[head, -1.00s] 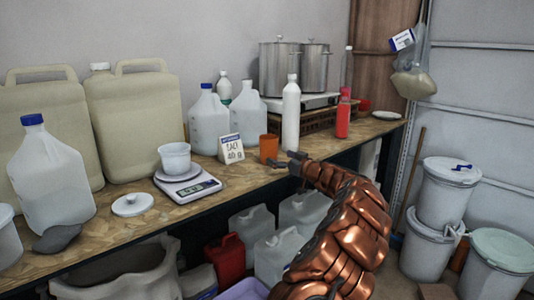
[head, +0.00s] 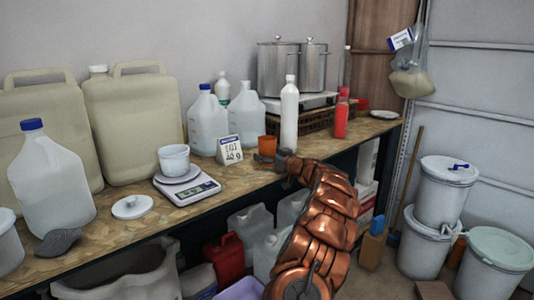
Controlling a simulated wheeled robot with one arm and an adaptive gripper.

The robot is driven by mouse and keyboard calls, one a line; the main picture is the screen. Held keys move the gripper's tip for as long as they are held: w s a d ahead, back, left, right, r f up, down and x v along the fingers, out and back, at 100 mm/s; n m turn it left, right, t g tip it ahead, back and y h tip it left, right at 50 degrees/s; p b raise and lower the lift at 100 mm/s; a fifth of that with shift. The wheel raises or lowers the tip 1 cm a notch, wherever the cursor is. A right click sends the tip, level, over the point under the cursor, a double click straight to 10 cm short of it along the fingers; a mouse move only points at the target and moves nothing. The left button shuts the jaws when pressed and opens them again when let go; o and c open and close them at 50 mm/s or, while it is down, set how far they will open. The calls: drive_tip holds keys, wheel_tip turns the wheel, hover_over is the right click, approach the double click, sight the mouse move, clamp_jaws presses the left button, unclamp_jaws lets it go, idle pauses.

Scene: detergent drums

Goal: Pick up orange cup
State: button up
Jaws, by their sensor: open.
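The orange cup (head: 267,146) stands upright on the wooden workbench (head: 120,220), to the right of a small white sign card (head: 231,151). My gripper (head: 271,158) is at the bench's front edge, right by the cup. Its dark fingers are small in the picture and overlap the cup's lower right part. It is open, with nothing held. I cannot tell whether a finger touches the cup. My copper-coloured arm reaches up from the bottom and hides part of the bench edge.
A white bottle (head: 289,115) stands just right of the cup, and clear jugs (head: 208,122) stand to its left. A scale (head: 186,187) with a white container (head: 174,158) is further left. A red bottle (head: 341,119) and steel pots (head: 278,68) are behind to the right.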

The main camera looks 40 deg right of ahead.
drive_tip(key=shift+c, duration=0.4)
drive_tip(key=c, duration=1.2)
drive_tip(key=shift+r, duration=0.15)
